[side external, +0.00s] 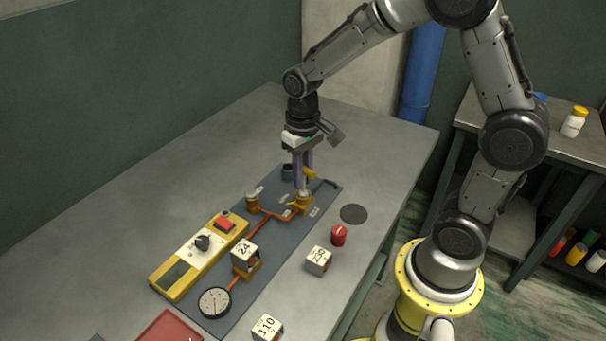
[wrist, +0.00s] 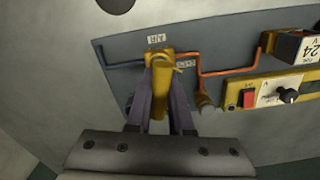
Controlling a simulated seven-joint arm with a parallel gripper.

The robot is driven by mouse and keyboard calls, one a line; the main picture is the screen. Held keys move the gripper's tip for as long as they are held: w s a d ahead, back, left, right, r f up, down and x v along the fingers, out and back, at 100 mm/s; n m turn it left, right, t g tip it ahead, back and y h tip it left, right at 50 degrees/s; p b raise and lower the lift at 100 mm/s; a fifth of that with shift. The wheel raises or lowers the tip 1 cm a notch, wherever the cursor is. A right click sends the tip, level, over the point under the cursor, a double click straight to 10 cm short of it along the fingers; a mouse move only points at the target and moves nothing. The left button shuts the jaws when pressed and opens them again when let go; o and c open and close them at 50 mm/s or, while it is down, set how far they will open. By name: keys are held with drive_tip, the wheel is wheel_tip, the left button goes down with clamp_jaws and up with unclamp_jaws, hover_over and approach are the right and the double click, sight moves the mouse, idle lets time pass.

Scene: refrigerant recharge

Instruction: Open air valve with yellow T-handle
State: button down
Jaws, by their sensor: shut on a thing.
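The yellow T-handle (wrist: 161,88) of the air valve is in the wrist view, between the two purple fingers of my gripper (wrist: 160,110). My gripper is shut on the handle. The valve's yellow body (wrist: 158,57) sits on the dark panel, beside a small "AIR" label (wrist: 157,39). In the side view my gripper (side external: 303,175) points down at the valve (side external: 303,200) at the panel's far right part. The fingers hide part of the handle, and I cannot tell the handle's exact angle.
A yellow control box (side external: 185,272) lies left.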

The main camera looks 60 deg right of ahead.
drive_tip(key=n, duration=0.3)
idle(0.4)
drive_tip(key=n, duration=0.3)
idle(0.3)
drive_tip(key=shift+n, duration=0.4)
drive_tip(key=shift+m, duration=0.7)
drive_tip(key=shift+r, duration=0.1)
